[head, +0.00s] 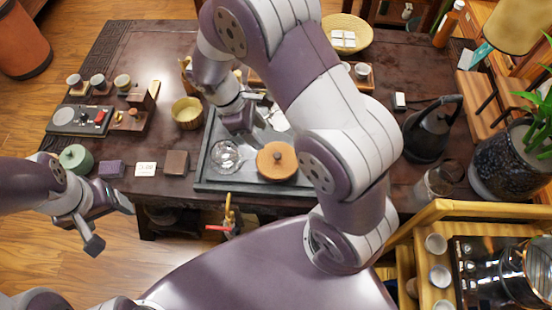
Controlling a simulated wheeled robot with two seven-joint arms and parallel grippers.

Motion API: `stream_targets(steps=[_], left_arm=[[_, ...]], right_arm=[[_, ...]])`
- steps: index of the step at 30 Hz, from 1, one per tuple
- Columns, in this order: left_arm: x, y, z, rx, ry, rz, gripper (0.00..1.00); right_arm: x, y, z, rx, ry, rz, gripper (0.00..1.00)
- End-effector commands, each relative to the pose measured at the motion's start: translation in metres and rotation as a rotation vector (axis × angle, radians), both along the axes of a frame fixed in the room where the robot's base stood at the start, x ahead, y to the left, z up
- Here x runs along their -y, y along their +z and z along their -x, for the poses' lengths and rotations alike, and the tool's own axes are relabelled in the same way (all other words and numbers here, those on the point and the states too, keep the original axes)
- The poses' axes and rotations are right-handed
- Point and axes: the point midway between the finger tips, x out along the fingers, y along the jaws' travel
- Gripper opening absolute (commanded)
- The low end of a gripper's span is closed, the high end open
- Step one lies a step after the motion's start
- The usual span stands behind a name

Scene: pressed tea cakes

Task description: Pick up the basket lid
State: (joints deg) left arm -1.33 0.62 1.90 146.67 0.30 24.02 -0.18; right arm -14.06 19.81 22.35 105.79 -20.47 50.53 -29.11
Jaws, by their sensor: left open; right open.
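A round wooden lid-like disc with a dark knob (277,161) lies on the grey tray (204,170). A small woven basket (186,112) stands left of the tray, and a wider shallow woven piece (345,24) lies at the back with white items in it. I cannot tell for sure which of these is the basket lid. My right gripper (247,106) is open over the back left of the tray, between the small basket and the disc; my arm hides part of the tray. My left gripper (110,222) is open and empty, in front of the table's near left edge.
A clear glass vessel (227,156) stands on the tray beside the disc. A green jar (75,158) and small boxes (176,162) line the near left edge. A dark kettle (427,132) stands at right.

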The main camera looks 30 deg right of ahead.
Motion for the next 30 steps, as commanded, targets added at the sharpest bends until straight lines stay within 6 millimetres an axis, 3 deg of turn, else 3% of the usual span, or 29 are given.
stream_targets(steps=[4, 16, 24, 25, 29, 30], left_arm=[[0.0, 0.0, 0.0, 0.0, 0.0, 0.0, 0.76], [0.0, 0.003, 0.0, 0.0, 0.0, 0.0, 0.76], [0.0, 0.003, 0.0, 0.0, 0.0, 0.0, 0.76], [0.0, 0.003, 0.0, 0.0, 0.0, 0.0, 0.76], [0.0, 0.003, 0.0, -0.001, 0.0, 0.0, 0.76], [0.0, 0.003, 0.0, -0.001, 0.0, 0.0, 0.76]], right_arm=[[0.011, -0.031, 0.008, -0.003, -0.004, 0.0, 0.51], [0.033, -0.087, 0.025, -0.001, -0.005, -0.001, 0.51], [0.036, -0.094, 0.026, 0.004, -0.006, -0.002, 0.51], [0.036, -0.094, 0.026, 0.004, -0.006, -0.002, 0.48], [0.036, -0.094, 0.026, 0.004, -0.006, -0.002, 0.06], [0.036, -0.094, 0.026, 0.004, -0.006, -0.002, 0.0]])
